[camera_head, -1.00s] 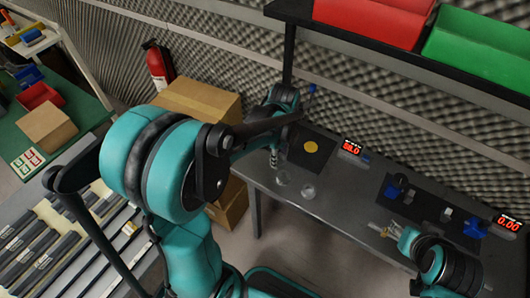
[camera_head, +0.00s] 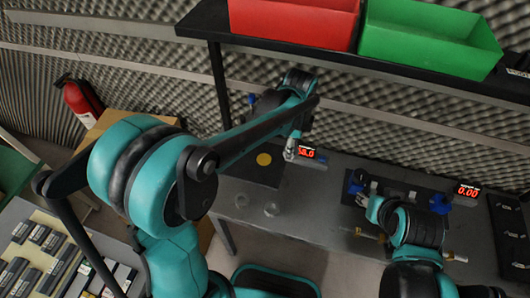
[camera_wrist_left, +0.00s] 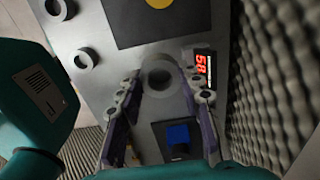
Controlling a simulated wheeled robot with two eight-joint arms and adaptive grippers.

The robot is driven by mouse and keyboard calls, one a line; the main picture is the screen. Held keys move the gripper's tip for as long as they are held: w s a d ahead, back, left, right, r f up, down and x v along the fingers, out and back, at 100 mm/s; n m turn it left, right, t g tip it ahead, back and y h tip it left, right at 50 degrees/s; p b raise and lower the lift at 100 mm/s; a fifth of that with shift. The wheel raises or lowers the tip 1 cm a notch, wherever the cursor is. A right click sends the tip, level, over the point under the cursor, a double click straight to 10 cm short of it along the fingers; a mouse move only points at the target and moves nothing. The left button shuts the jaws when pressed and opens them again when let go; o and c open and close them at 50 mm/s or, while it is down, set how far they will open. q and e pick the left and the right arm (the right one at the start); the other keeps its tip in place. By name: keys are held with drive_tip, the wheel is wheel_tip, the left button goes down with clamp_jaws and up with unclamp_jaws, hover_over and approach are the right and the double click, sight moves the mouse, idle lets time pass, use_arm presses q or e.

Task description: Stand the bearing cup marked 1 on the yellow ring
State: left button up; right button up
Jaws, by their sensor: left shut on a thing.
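The yellow ring (camera_head: 264,159) looks like a flat yellow disc on a dark mat at the left of the bench; its edge shows at the top of the left wrist view (camera_wrist_left: 158,3). My left gripper (camera_head: 291,152) is right of it, near the red display. In the left wrist view its fingers (camera_wrist_left: 160,92) are shut on a grey round cup (camera_wrist_left: 158,76) with a dark hole. Two similar cups stand on the bench, a left one (camera_head: 241,200) and a right one (camera_head: 271,209). I cannot read a number on any cup. My right gripper (camera_head: 366,234) is small and partly hidden by its arm.
A display (camera_head: 306,153) stands right of the mat, with a second display (camera_head: 467,190) farther right. Blue fixtures (camera_head: 357,182) stand between them. A shelf with a red bin (camera_head: 295,20) and a green bin (camera_head: 430,38) overhangs the back.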

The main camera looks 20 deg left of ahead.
use_arm(q)
drive_tip(key=b, duration=0.3)
hover_over(264, 159)
wheel_tip(264, 159, down, 6)
drive_tip(key=shift+s+r, duration=0.1)
wheel_tip(264, 159, down, 4)
drive_tip(key=shift+f+b, duration=0.1)
drive_tip(key=shift+b, duration=0.65)
drive_tip(key=o, duration=0.8)
drive_tip(key=shift+f, duration=0.1)
drive_tip(key=o, duration=0.4)
drive_tip(key=shift+o, duration=0.2)
